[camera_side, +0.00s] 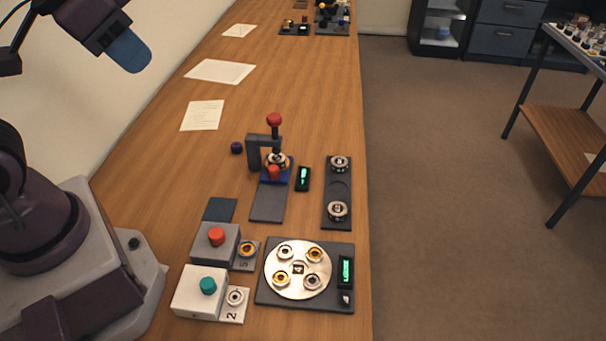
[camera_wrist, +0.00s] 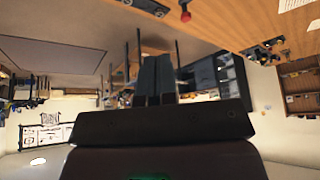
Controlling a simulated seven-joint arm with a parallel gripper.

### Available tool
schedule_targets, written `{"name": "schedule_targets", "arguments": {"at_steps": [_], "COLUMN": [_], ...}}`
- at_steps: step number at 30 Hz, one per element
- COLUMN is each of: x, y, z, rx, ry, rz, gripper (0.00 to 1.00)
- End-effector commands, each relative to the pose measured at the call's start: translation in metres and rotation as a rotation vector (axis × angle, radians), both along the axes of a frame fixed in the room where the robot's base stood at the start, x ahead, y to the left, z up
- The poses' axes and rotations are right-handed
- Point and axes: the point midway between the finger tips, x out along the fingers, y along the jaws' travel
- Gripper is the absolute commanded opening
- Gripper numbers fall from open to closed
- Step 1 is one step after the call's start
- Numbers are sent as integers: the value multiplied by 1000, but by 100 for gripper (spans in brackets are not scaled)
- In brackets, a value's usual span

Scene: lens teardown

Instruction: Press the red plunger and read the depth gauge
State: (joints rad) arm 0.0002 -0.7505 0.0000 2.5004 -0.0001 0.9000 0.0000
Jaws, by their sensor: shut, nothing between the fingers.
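The red plunger knob (camera_side: 274,119) tops a thin rod on a dark press stand (camera_side: 254,152) in the middle of the table. Below it, a ring-shaped lens part (camera_side: 278,160) sits at a blue holder, with a second red knob (camera_side: 273,172) in front. A small black gauge (camera_side: 303,178) with a green readout stands to the right; its digits are too small to read. My gripper (camera_side: 127,50) is high at the upper left, shut and empty, well apart from the press. Its fingers (camera_wrist: 157,80) show together in the wrist view.
A grey box with an orange-red button (camera_side: 217,236) and a white box with a teal button (camera_side: 208,285) stand in front. A round tray (camera_side: 299,269) with several rings and a dark two-ring rack (camera_side: 339,187) lie right. Papers (camera_side: 221,71) lie behind; the table there is mostly clear.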

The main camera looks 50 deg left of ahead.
Motion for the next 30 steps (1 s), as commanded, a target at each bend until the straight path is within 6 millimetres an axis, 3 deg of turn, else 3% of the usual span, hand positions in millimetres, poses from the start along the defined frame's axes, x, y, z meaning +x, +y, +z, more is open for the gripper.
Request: {"name": "schedule_targets", "arguments": {"at_steps": [8,14,22,30], "x": [0,7,53,113], "y": [1,6,20,39], "z": [0,-15,-36,-68], "rx": [0,0,0,28], "ry": [0,84,257,390], "rz": [2,28,40,-138], "gripper": [0,0,0,0]}}
